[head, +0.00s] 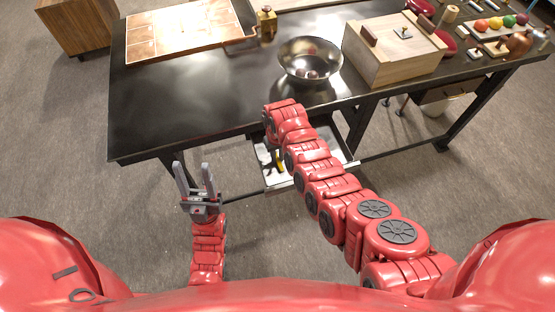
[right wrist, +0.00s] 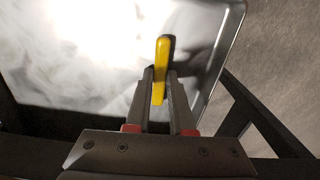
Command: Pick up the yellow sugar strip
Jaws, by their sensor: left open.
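The yellow sugar strip (right wrist: 162,55) shows in the right wrist view, with its lower end between the fingers of my right gripper (right wrist: 160,72) and its upper end reaching past the fingertips. The fingers are close on both sides of it; I cannot tell whether they press on it. Beyond it lies a bright tray (right wrist: 208,90). In the head view, a small yellow piece (head: 279,160) shows at the tray (head: 275,178), beside my right arm, which hides the right gripper. My left gripper (head: 193,168) is open and empty, in front of the table's front edge.
The dark table (head: 190,105) stands above the tray. On it are a metal bowl (head: 310,58), a wooden box (head: 385,60), a tiled board (head: 180,35) and a small bottle (head: 266,20). A dark bar (right wrist: 262,118) runs beside the tray.

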